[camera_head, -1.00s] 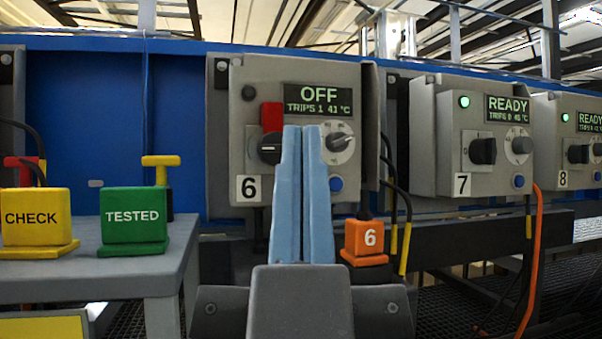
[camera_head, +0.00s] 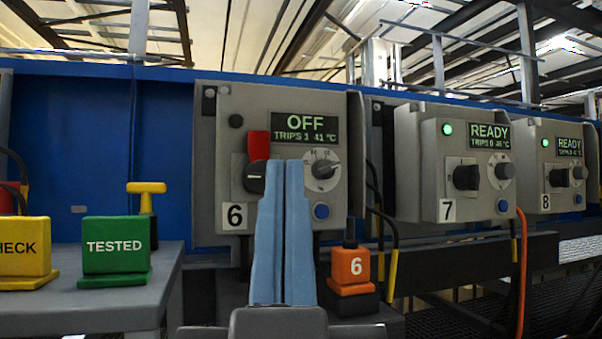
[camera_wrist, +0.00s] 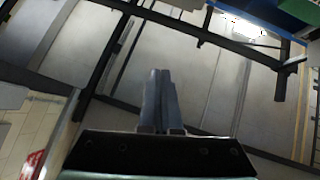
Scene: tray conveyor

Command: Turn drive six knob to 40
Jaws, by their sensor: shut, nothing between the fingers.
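The drive six box (camera_head: 222,165) is the grey unit labelled 6. Its screen (camera_head: 305,127) reads OFF, TRIPS 1, 41 °C. Its round setting knob (camera_head: 324,169) sits on a pale dial at the right. A black rotary switch (camera_head: 254,178) with a red tag (camera_head: 258,145) above it is at the left. A blue button (camera_head: 321,211) is below the knob. My gripper (camera_head: 287,162) is shut and empty, pointing up in front of the box, its tips between switch and knob in the picture. In the wrist view my fingers (camera_wrist: 160,75) are together, with only structure and ceiling beyond.
An orange block marked 6 (camera_head: 351,268) stands below the box at the right. Drive seven (camera_head: 425,160) and drive eight (camera_head: 530,150) are further right, showing READY. A grey table (camera_head: 90,300) with a green TESTED block (camera_head: 115,250) and a yellow CHECK block (camera_head: 22,250) is at the left.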

